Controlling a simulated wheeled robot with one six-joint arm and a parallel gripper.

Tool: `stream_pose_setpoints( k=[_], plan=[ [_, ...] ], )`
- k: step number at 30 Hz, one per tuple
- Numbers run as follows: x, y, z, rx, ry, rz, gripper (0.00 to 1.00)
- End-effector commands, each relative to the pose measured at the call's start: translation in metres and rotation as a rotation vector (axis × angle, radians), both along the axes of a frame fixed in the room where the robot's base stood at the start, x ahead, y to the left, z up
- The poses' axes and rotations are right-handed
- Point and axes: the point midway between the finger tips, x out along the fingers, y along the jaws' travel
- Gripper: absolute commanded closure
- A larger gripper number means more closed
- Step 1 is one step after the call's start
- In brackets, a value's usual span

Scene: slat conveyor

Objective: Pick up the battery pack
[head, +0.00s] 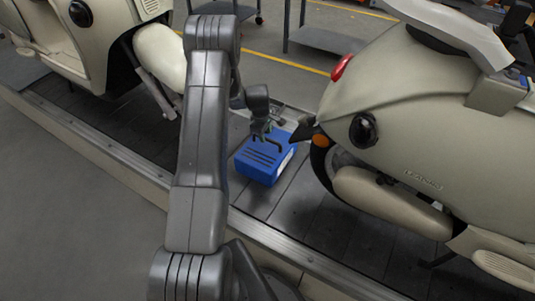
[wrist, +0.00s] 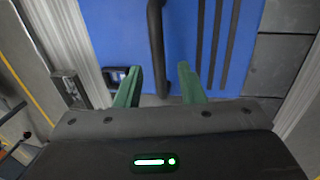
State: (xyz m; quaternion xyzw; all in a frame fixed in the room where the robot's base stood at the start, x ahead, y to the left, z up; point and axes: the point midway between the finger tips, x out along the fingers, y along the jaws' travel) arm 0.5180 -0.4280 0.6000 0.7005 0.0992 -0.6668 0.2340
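The battery pack (head: 262,165) is a blue box with dark slots and a dark handle on top. It sits on the conveyor between two scooters. My gripper (head: 264,136) is right over the pack's top in the head view. In the wrist view the blue top of the pack (wrist: 113,35) fills the upper middle. Its dark handle (wrist: 156,45) runs between the two green fingers of my gripper (wrist: 160,73). The fingers are apart, with a gap on both sides of the handle. The pack's far side is partly hidden by my gripper.
A cream scooter (head: 400,110) stands close on the right, its tail near my gripper. Another scooter (head: 105,45) stands at the upper left. The dark slat conveyor (head: 310,222) has a metal edge rail (head: 262,232). Grey carts (head: 325,38) stand behind.

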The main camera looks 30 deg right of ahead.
Motion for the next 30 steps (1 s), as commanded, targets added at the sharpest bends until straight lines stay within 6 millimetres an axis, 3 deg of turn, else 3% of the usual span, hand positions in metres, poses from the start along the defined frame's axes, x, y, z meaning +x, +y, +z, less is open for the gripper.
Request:
stream_pose_setpoints(
  k=[10, 30],
  plan=[
    [0.003, -0.01, -0.043, 0.0, 0.001, 0.0, 0.65],
    [0.004, -0.01, -0.048, 0.001, 0.0, 0.0, 0.65]
  ],
)
